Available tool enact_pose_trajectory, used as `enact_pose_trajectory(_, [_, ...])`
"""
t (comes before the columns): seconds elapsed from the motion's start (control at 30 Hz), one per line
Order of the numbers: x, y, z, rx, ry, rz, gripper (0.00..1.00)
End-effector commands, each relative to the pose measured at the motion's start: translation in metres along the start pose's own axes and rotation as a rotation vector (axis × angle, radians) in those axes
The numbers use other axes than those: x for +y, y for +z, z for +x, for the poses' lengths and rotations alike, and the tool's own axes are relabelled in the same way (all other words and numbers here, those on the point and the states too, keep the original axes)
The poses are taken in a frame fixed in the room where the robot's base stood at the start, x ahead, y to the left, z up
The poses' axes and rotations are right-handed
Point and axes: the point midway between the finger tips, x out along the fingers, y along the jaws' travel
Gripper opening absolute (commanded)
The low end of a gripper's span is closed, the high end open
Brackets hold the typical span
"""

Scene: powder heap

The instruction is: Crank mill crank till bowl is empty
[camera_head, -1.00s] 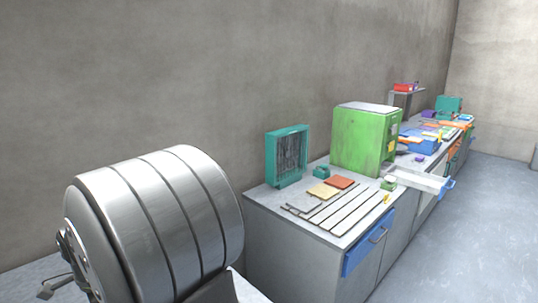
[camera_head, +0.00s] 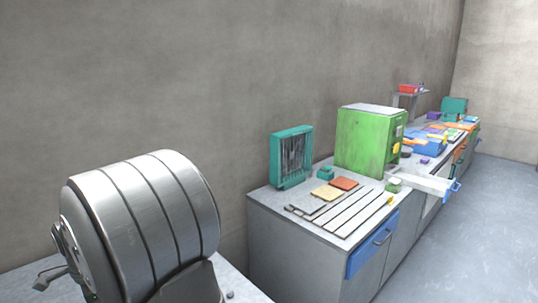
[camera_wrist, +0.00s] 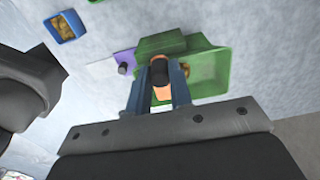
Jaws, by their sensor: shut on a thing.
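In the wrist view, my gripper (camera_wrist: 160,90) has its two blue-grey fingers closed around a crank handle (camera_wrist: 160,72), which has a dark knob and orange parts. The green mill body (camera_wrist: 162,44) is just beyond the fingers. A green open tray or bowl (camera_wrist: 208,68) joins it on the right; the part of it that shows looks bare, and the fingers hide its near left side. A small blue container (camera_wrist: 67,26) with brown contents lies at the upper left, apart from the mill. I cannot tell which of these is the bowl. My gripper is not in the head view.
A purple piece with a dark knob (camera_wrist: 123,67) sits beside the mill. In the head view, a large banded metal drum (camera_head: 145,225) fills the lower left. A counter with a green cabinet (camera_head: 365,142), a teal rack (camera_head: 291,157) and an open drawer (camera_head: 428,184) runs along the wall.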

Motion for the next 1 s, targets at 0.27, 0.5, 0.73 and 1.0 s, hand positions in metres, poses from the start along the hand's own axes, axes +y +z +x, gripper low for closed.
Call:
enact_pose_trajectory(0.27, [-0.017,-0.004,-0.002,0.0,-0.004,0.001,0.0])
enact_pose_trajectory(0.5, [-0.025,-0.01,-0.001,0.0,-0.003,0.001,0.0])
enact_pose_trajectory(0.73, [-0.034,-0.017,-0.001,0.001,-0.002,0.001,0.0])
enact_pose_trajectory(1.0, [-0.041,-0.031,-0.001,0.0,-0.002,0.002,0.0])
